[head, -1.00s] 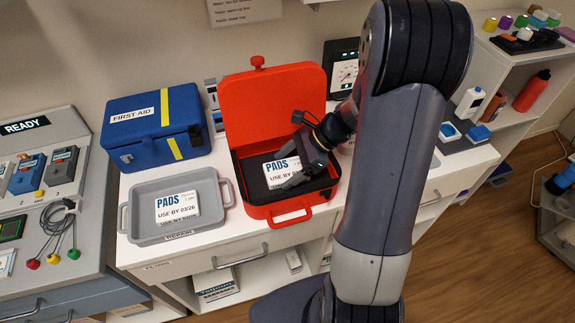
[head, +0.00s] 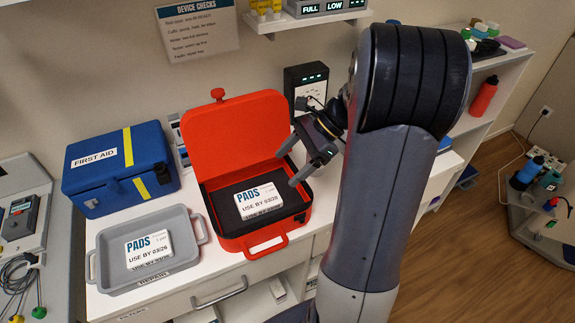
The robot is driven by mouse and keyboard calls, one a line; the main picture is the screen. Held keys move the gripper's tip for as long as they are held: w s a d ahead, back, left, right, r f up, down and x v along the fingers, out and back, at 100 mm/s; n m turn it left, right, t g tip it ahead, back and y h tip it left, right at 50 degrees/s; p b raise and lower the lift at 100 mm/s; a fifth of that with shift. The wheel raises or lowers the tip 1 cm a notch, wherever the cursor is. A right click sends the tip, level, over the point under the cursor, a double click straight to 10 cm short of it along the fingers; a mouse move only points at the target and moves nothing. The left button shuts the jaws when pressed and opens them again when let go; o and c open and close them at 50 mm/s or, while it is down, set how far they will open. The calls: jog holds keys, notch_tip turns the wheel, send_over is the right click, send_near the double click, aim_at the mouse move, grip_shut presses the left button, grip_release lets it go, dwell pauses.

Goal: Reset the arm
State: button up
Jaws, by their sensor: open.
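My gripper (head: 286,168) is open and empty. It hangs above the right side of the open red case (head: 264,245), apart from the pads pack in it. My arm comes in from the right and hides part of the counter and the wall behind it. A white pads pack (head: 258,199) marked "USE BY 03/28" lies flat on the case's dark lining. A second pads pack (head: 148,249), marked "USE BY 03/26", lies in the grey tray (head: 192,278) left of the case.
A blue first aid box (head: 95,185) stands behind the tray. A black device with a lit screen (head: 306,82) stands at the wall behind my gripper. A wall shelf (head: 310,20) hangs above. Shelves with a red bottle (head: 483,97) are on the right.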

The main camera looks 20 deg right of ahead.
aim_at(255, 200)
jog(key=x, duration=1.2)
jog(key=shift+a+f+p, duration=0.1)
jog(key=shift+f+p, duration=0.2)
notch_tip(255, 200, up, 2)
jog(key=shift+r, duration=0.9)
